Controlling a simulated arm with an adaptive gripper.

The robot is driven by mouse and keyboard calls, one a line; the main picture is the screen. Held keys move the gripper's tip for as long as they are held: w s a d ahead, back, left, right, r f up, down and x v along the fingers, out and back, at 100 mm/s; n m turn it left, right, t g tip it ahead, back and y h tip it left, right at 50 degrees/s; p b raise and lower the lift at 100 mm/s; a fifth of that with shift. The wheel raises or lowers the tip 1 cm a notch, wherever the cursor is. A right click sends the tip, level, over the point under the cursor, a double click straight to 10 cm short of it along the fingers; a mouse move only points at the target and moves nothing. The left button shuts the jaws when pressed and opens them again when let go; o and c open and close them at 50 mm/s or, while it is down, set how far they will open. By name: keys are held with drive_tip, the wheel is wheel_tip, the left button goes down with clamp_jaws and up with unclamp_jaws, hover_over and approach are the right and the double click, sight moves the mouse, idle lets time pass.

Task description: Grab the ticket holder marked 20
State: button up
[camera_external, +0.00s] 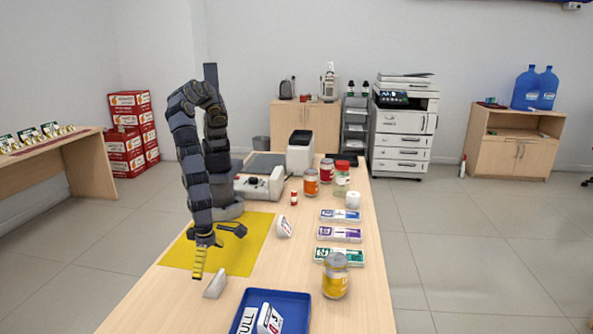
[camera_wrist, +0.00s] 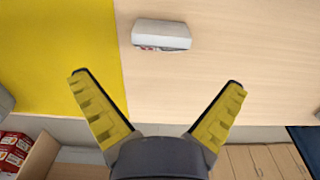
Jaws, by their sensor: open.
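A white wedge-shaped ticket holder (camera_external: 215,285) stands on the counter near the front edge of the yellow mat, just right of and below my gripper (camera_external: 208,257). A second white holder (camera_external: 284,228) with a reddish mark stands at the mat's right edge.
The yellow mat (camera_external: 251,256) lies under my arm. A jar (camera_external: 335,277) and several ticket boxes (camera_external: 339,235) stand along the counter's right side. A grey-white machine (camera_external: 262,178) and more jars (camera_external: 311,183) are farther back.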

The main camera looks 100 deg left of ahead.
sight(215, 281)
drive_tip(key=f, duration=0.6)
drive_tip(key=shift+w+f, duration=0.25)
drive_tip(key=shift+w, duration=0.15)
drive_tip(key=c, duration=1.1)
